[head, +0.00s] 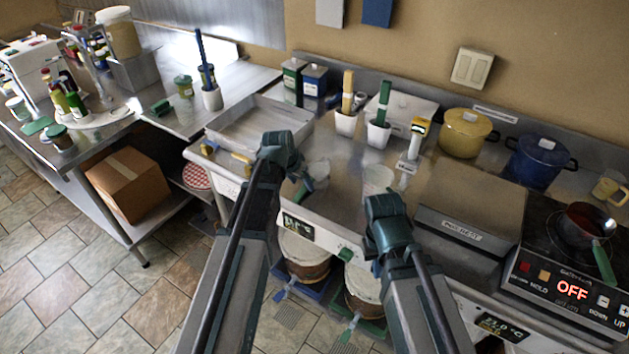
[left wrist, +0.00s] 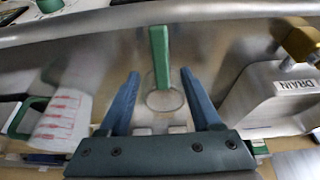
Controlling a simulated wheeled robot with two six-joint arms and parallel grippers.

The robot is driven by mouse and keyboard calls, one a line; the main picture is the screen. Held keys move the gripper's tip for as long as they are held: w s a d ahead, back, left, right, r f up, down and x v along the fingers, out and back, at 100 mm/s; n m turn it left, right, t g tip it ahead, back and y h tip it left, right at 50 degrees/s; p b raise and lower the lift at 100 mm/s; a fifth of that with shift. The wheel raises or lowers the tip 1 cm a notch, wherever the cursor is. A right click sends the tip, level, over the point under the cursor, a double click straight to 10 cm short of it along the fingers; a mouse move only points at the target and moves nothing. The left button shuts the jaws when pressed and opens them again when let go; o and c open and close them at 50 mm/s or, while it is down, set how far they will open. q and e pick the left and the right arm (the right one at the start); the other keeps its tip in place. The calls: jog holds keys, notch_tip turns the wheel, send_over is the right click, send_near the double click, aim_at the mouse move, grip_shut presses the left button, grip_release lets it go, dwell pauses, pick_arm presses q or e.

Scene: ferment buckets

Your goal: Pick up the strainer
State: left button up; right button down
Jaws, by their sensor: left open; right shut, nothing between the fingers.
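The strainer, with a green handle (head: 303,191) and a pale round head (head: 318,170), lies on the steel counter just right of my left gripper (head: 285,158). In the left wrist view its green handle (left wrist: 160,55) stands between the two blue fingers of my left gripper (left wrist: 160,82), and its thin ring lies below. The fingers are open and apart from the handle on both sides. My right gripper (head: 387,210) is shut and empty over the counter's front part, further right; its fingertips are hard to make out.
A shallow steel tray (head: 225,143) and white utensil pots (head: 346,124) stand behind.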

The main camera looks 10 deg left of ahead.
aim_at(303, 189)
pick_arm(q)
jog(key=b+x, duration=0.2)
jog(key=x, duration=0.1)
jog(key=shift+s+a, duration=0.2)
jog(key=shift+w+d+f+b, duration=0.1)
jog(key=shift+w+f+b, duration=0.15)
jog(key=shift+f+b, duration=0.2)
jog(key=shift+r, duration=0.1)
grip_shut()
